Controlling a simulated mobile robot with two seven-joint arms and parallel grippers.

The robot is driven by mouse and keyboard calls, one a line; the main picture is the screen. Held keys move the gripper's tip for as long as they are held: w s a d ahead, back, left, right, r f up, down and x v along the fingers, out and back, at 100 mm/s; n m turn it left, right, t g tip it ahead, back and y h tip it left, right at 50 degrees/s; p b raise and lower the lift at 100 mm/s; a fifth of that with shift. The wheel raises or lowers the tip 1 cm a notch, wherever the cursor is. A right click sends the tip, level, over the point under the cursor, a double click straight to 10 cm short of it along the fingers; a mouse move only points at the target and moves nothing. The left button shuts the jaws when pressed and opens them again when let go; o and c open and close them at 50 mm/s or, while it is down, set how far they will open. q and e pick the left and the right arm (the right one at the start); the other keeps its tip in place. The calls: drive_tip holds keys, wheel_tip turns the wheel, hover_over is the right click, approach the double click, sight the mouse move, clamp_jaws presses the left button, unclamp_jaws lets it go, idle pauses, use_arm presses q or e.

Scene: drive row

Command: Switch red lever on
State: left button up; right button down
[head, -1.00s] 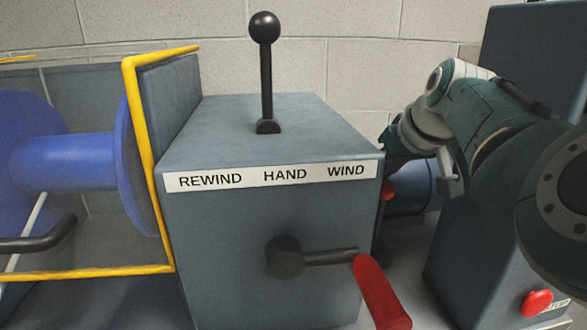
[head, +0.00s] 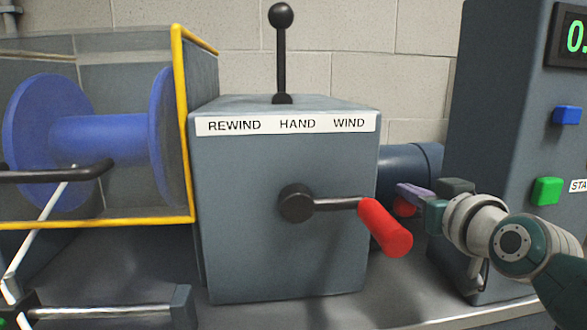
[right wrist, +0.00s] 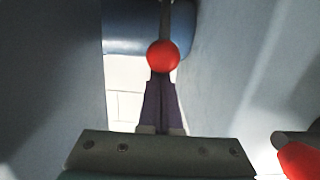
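The red lever shows in the head view as a red ball knob (head: 404,207) low in the gap right of the grey gearbox, partly hidden by my right gripper. In the right wrist view the red knob (right wrist: 163,56) sits on a grey shaft straight ahead of the fingertips. My right gripper (head: 408,194) reaches into the gap from the right. Its purple fingers (right wrist: 160,84) look closed together, with the knob at their tips and not between them. I cannot tell whether they touch it. My left gripper is not in view.
The grey gearbox (head: 240,250) carries a black upright lever (head: 282,50) and a crank with a red handle (head: 385,228). A grey control cabinet (head: 485,130) with a green button (head: 547,191) stands right. A blue cylinder (head: 425,165) lies behind the gap. A blue spool (head: 90,140) is left.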

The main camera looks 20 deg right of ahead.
drive_tip(key=shift+s+a+f+t+b, duration=0.15)
drive_tip(key=shift+s+f+b, duration=0.1)
drive_tip(key=shift+s+f, duration=0.2)
drive_tip(key=shift+s+a+f+t+b, duration=0.1)
drive_tip(key=shift+s+f+t+b, duration=0.15)
drive_tip(key=shift+f, duration=0.25)
drive_tip(key=shift+s+a+f, duration=0.1)
drive_tip(key=shift+s+f, duration=0.55)
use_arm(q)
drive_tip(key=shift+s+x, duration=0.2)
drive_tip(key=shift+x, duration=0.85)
use_arm(e)
drive_tip(key=shift+f, duration=0.1)
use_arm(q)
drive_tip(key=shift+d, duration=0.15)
use_arm(e)
drive_tip(key=shift+f, duration=0.25)
drive_tip(key=shift+s, duration=0.1)
wheel_tip(320, 180, up, 5)
drive_tip(key=p, duration=0.4)
use_arm(q)
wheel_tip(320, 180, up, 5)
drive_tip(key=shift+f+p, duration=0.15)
drive_tip(key=shift+p, duration=0.15)
use_arm(e)
approach(410, 214)
drive_tip(key=r, duration=0.1)
drive_tip(key=s+r, duration=0.1)
drive_tip(key=shift+a+r, duration=0.25)
drive_tip(key=shift+r, duration=0.05)
